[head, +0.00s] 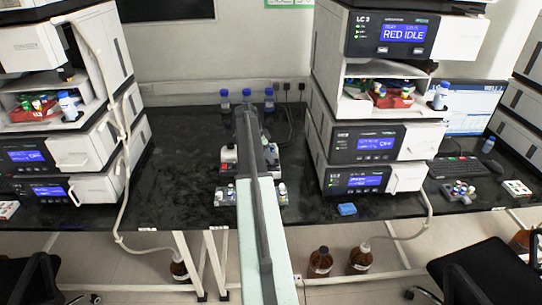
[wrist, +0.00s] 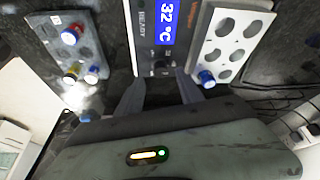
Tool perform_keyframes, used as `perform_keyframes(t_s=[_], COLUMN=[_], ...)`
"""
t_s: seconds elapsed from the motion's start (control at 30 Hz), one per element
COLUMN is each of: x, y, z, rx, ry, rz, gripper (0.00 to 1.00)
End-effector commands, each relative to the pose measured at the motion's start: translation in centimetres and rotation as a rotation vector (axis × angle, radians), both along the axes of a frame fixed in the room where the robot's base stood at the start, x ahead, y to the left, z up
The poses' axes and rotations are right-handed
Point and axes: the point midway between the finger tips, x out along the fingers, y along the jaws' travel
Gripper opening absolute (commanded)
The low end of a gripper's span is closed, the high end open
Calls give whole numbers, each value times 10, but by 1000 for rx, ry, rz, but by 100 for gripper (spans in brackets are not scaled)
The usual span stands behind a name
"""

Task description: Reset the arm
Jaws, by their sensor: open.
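My arm (head: 255,190) stretches from the bottom middle of the head view out over the black bench. My gripper (wrist: 160,84) shows in the wrist view with its two grey fingers apart and nothing between them. Beyond the fingers is a heating device (wrist: 160,38) with a blue display reading 32 °C. In the head view the fingertips are hard to make out.
A grey rack (wrist: 83,45) with several capped vials is left of the fingers; a white rack (wrist: 232,42) with a blue-capped vial is at right. Column stacks (head: 375,143) (head: 75,160) flank the arm. Blue-capped bottles (head: 247,97) stand behind.

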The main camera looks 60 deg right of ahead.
Motion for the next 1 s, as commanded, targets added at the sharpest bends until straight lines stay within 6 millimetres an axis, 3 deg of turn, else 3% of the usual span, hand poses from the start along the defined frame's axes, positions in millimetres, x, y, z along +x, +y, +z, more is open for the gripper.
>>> perform_keyframes(t_s=[0.03,0.2,0.77,0.87,0.97,1.0], x=[2,8,12,37,90,112], y=[3,11,15,33,78,106], z=[20,42,41,41,41,41], rx=[0,0,-1,-1,-1,0], ry=[0,1,1,1,1,1], rz=[1,-1,2,40,126,170], gripper=[44,44,44,44,44,44])
